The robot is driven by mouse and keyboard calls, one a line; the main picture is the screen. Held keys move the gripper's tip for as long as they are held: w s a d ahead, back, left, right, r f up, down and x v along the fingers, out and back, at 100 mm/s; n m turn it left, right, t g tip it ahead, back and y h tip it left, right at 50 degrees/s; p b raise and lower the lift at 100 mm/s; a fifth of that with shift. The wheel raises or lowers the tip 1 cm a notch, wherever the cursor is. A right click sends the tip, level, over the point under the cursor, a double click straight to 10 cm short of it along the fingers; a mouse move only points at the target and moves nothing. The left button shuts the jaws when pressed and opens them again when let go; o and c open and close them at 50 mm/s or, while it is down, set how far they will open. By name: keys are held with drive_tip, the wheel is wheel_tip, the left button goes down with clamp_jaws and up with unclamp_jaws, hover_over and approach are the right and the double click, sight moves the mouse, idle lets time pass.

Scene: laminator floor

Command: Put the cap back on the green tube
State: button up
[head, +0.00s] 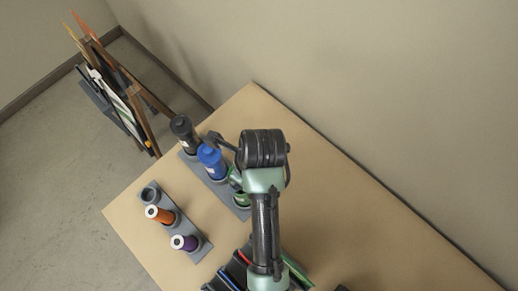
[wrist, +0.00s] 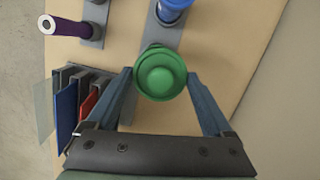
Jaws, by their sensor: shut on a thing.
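In the wrist view my gripper (wrist: 160,75) has its two fingers on either side of a round, stepped green cap (wrist: 162,82), and is shut on it. In the head view a green piece (head: 236,177) shows beside my wrist, just above the green tube (head: 241,199) at the near end of a grey rack (head: 217,187). My arm partly hides both. The cap is in line with the tube, but I cannot tell whether they touch. A blue tube (head: 211,160) and a black tube (head: 184,132) stand upright in the same rack.
A second grey rack (head: 197,254) holds an orange piece (head: 160,214), a purple piece (head: 185,242) and an empty holder (head: 150,193). A dark slotted holder with coloured sheets (head: 232,273) stands at the near edge. The table's right side (head: 360,240) is largely clear beside the wall.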

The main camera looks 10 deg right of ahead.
drive_tip(key=shift+a+f, duration=0.6)
drive_tip(key=shift+f, duration=0.15)
drive_tip(key=f, duration=0.3)
drive_tip(key=shift+d+f+b, duration=0.2)
drive_tip(key=shift+d+b, duration=0.15)
drive_tip(key=shift+a+f, duration=0.2)
drive_tip(key=shift+f, duration=0.35)
drive_tip(key=shift+d, duration=0.1)
drive_tip(key=shift+p, duration=0.35)
drive_tip(key=shift+f, duration=0.15)
idle(1.3)
drive_tip(key=o, duration=1.1)
